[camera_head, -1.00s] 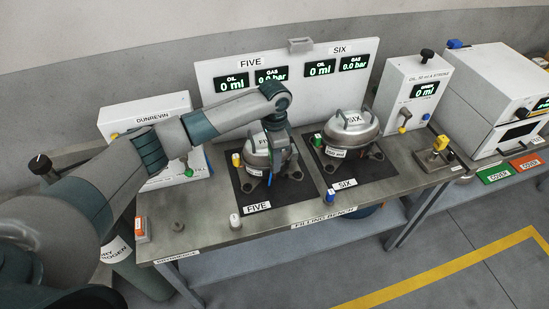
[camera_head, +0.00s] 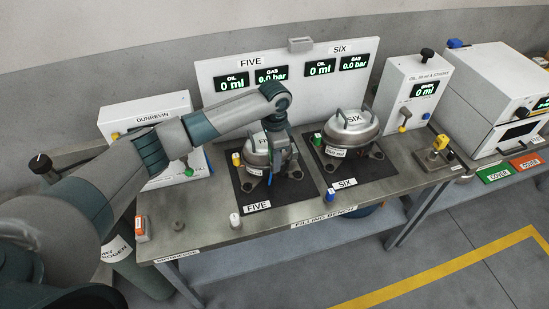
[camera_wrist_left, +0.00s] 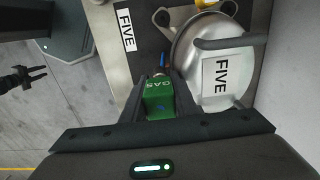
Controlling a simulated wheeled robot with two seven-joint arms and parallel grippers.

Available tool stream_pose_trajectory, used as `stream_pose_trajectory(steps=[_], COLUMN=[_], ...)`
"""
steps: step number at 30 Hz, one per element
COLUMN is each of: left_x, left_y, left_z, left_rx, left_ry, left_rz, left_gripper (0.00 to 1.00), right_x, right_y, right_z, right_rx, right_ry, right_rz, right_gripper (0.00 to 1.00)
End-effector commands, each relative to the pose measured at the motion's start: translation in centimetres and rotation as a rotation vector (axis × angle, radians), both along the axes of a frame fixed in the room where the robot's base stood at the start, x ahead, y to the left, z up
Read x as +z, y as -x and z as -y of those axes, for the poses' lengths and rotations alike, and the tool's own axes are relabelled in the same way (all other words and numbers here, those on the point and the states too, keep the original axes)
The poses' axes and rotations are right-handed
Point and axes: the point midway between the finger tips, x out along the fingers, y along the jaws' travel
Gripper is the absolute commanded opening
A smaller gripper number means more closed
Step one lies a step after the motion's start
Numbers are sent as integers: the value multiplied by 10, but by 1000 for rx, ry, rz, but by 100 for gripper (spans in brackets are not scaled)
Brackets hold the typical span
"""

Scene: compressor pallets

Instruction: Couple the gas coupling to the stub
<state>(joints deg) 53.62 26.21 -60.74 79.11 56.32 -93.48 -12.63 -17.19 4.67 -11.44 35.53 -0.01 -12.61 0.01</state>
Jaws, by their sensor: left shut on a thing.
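My left gripper (camera_head: 279,158) is over compressor FIVE (camera_head: 256,157) on the filling bench. In the left wrist view my left gripper (camera_wrist_left: 160,98) is shut on the green gas coupling (camera_wrist_left: 160,101), which is marked GAS. A small stub with a blue part (camera_wrist_left: 162,62) lies directly ahead of the coupling, beside the silver shell of compressor FIVE (camera_wrist_left: 222,75). The coupling's front end is close to it; I cannot tell whether they touch. The head view hides the coupling behind the gripper. My right gripper (camera_wrist_left: 26,77) shows small at the left of the wrist view, apparently open and empty.
Compressor SIX (camera_head: 350,130) stands right of FIVE on its own dark mat. The display panel (camera_head: 300,72) rises behind both. The white DUNREVIN unit (camera_head: 125,113) is at left.

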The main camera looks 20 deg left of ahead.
Motion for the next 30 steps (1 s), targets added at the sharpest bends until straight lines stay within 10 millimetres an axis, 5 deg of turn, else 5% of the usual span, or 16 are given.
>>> stream_pose_trajectory(steps=[30], left_x=[-21], left_y=[0], left_z=[0], left_rx=[1], left_ry=[0], left_rz=[0], left_gripper=[0], right_x=[-4], right_y=[0], right_z=[-3], right_rx=[-1], right_ry=[-3], right_rz=[0], right_gripper=[31])
